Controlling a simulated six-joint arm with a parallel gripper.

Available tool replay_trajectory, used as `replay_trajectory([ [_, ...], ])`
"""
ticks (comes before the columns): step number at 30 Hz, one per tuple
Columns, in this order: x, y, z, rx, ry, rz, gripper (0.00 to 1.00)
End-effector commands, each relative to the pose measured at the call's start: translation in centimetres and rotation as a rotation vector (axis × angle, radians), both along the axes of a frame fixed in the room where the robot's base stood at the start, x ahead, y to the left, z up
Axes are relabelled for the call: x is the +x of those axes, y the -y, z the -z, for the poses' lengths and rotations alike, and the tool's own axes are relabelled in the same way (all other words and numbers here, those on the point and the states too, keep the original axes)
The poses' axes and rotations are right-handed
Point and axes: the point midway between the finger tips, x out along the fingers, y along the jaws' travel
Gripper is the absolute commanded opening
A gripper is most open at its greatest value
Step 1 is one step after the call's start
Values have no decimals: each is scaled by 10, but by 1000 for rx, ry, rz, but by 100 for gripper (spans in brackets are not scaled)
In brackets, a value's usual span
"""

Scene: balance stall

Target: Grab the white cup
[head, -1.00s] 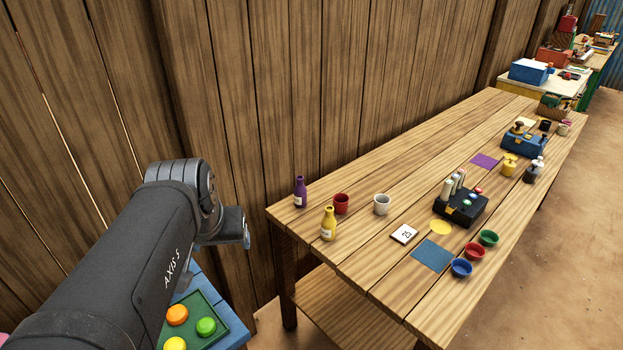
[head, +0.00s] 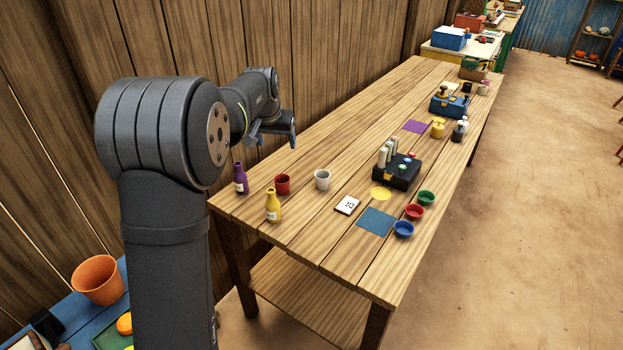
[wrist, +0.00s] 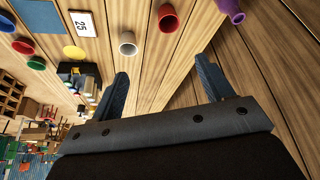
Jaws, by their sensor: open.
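The white cup (head: 322,179) stands upright on the wooden table, to the right of a red cup (head: 282,184). In the wrist view the white cup (wrist: 127,43) shows its open rim, beyond and to the left of the fingers, with the red cup (wrist: 167,18) beside it. My gripper (head: 285,140) is raised over the far left part of the table, behind the cups. It is open and empty in the wrist view (wrist: 160,80), apart from the white cup.
A purple bottle (head: 240,179) and a yellow bottle (head: 272,206) stand left of the cups. A number card (head: 347,205), a blue mat (head: 376,221), a black box (head: 397,172) and small coloured bowls (head: 414,211) lie to the right. A wooden wall (head: 330,50) runs behind.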

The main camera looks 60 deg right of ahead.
Motion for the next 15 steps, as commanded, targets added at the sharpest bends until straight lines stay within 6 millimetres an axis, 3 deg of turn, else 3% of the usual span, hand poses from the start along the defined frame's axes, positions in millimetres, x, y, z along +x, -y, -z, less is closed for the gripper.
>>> replay_trajectory([
  [1, -7, 23, 14, 5, -3, 27, 73],
  [6, -28, 85, 52, 12, -6, 102, 73],
  [10, -43, 115, 73, 13, -7, 140, 73],
  [15, -52, 132, 87, 15, -7, 162, 73],
])
